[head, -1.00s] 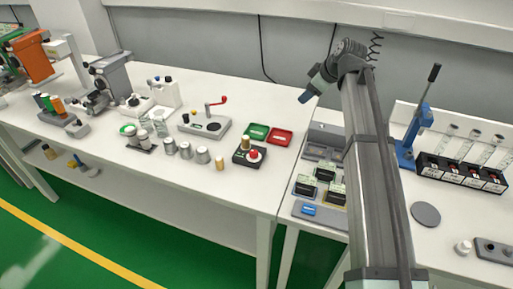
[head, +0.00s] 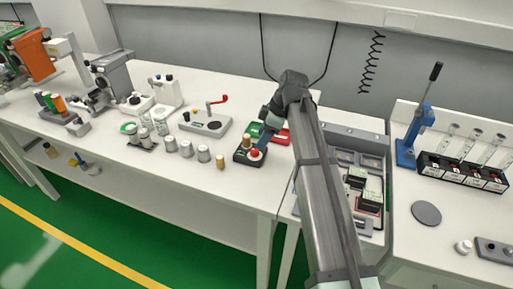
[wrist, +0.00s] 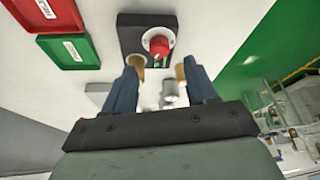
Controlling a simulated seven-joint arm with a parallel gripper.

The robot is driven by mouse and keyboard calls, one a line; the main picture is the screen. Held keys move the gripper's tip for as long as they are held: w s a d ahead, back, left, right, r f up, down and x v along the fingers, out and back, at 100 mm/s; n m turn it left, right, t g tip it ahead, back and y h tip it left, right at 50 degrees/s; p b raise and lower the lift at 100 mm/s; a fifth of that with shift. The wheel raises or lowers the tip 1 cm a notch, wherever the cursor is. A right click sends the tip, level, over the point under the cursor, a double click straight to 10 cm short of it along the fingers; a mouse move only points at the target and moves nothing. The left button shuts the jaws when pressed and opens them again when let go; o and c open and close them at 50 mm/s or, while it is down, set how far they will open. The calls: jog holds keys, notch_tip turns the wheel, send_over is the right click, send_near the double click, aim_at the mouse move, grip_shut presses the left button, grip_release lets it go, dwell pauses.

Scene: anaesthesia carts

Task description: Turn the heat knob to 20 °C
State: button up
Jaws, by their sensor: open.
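A red knob (head: 254,153) on a white dial sits on a small black box (head: 238,158) near the right end of the left bench. In the wrist view the knob (wrist: 159,45) and box (wrist: 128,36) are just beyond my fingertips. The dial's markings are too small to read. My gripper (wrist: 158,66) is open, with blue fingers and tan tips spread to either side of the knob's line. The knob looks beyond the tips, not between them; contact is not visible. In the head view my gripper (head: 262,143) hangs over the box and partly hides it.
A green tray (wrist: 70,52) and a red tray (wrist: 46,10) lie beside the box. Several small metal jars (head: 187,149) and a grey device with a red-handled lever (head: 205,122) stand to the left. Bare bench lies in front of the box.

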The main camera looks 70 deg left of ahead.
aim_at(255, 150)
jog(key=shift+x, duration=3)
jog(key=c, duration=1.1)
